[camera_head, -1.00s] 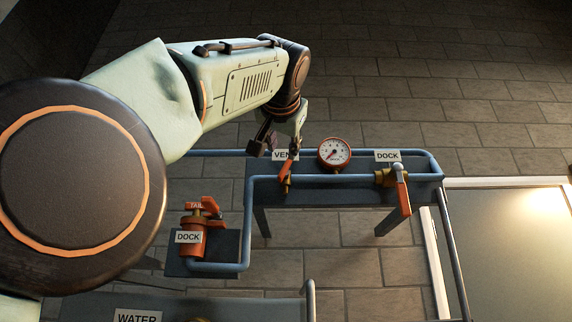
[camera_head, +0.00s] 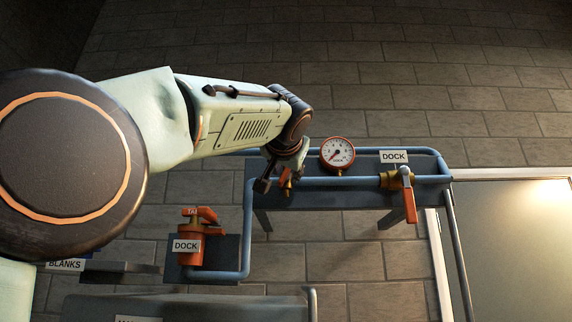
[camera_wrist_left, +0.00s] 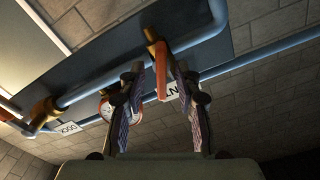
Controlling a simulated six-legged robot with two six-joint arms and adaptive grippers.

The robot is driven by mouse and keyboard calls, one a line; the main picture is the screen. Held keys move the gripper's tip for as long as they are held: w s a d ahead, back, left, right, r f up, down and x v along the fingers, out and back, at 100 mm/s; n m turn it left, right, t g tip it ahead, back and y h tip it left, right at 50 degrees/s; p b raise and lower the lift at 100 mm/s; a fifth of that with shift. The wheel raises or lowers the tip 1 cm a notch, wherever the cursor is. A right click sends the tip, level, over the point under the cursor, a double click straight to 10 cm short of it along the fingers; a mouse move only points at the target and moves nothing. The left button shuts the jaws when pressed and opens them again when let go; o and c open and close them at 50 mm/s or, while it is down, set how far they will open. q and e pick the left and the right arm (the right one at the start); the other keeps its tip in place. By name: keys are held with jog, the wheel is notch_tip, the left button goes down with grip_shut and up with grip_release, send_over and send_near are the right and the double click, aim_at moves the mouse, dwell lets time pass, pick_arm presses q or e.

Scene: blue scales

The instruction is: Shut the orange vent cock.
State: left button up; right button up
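The orange vent cock (camera_head: 288,184) sits on the blue pipe left of the gauge in the head view, mostly hidden by my left gripper (camera_head: 280,176). The VENT label (camera_wrist_left: 172,89) is partly covered. My right gripper is not in view.
A red-rimmed gauge (camera_head: 337,153) stands just right of the gripper. A dock valve with an orange lever (camera_head: 409,205) is further right. An orange tap (camera_head: 191,246) with a DOCK label stands lower left. Blue pipes (camera_head: 247,215) run between them.

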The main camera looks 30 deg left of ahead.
pick_arm(q)
jog(key=shift+s+d+r, duration=0.1)
jog(key=shift+s, duration=0.2)
jog(key=shift+c, duration=0.5)
jog(key=shift+w, duration=0.2)
grip_shut()
